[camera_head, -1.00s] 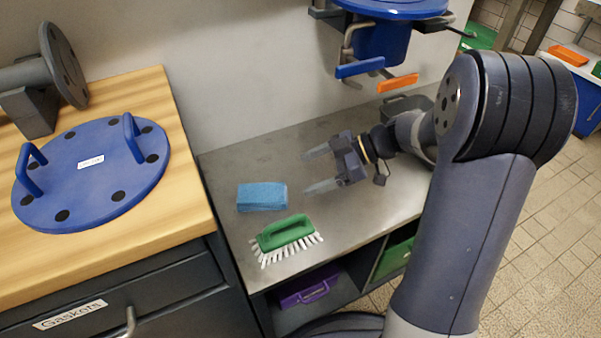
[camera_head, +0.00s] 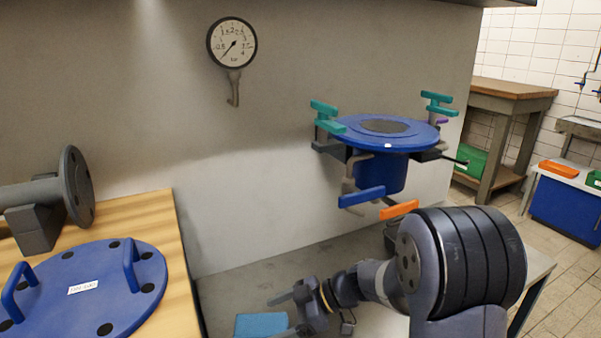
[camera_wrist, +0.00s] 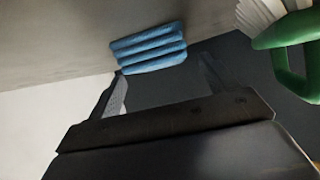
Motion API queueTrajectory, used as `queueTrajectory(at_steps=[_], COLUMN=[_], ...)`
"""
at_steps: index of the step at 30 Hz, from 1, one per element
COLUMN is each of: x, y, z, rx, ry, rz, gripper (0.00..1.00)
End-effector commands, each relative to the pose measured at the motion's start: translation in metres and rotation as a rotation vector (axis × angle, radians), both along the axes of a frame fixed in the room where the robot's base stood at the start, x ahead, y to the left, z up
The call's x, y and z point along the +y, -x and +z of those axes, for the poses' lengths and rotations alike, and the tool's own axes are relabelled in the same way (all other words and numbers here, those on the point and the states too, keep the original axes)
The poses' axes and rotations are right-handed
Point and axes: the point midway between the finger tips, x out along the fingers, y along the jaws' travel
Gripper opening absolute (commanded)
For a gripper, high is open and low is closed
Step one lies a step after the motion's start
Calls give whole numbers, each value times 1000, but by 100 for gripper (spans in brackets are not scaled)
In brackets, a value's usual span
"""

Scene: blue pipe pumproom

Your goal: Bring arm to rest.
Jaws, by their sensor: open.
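My gripper (camera_head: 277,316) is open and empty at the lower middle of the head view, with its fingers pointing left over the grey metal bench. The arm reaches in from the lower right. In the wrist view, my gripper (camera_wrist: 163,85) shows its two fingers spread with nothing between them. The blue ribbed sponge (camera_head: 261,325) lies just left of and below the fingers, cut by the lower edge; it also shows beyond the fingertips in the wrist view (camera_wrist: 148,48).
A green brush (camera_wrist: 290,45) shows at the wrist view's right. A blue flange (camera_head: 385,130) with teal, blue and orange clamp handles projects from the wall above the arm. A blue handled cover (camera_head: 95,290) lies on the wooden top at left. A gauge (camera_head: 232,42) hangs on the wall.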

Motion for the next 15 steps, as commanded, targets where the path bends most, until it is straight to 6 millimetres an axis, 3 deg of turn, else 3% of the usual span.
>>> queueTrajectory(at_steps=[4, 15], x=[22, 20], y=[2, 1], z=[-13, -10], rx=[1, 0], ry=[0, 0], rz=[4, 0], gripper=[81, 81])
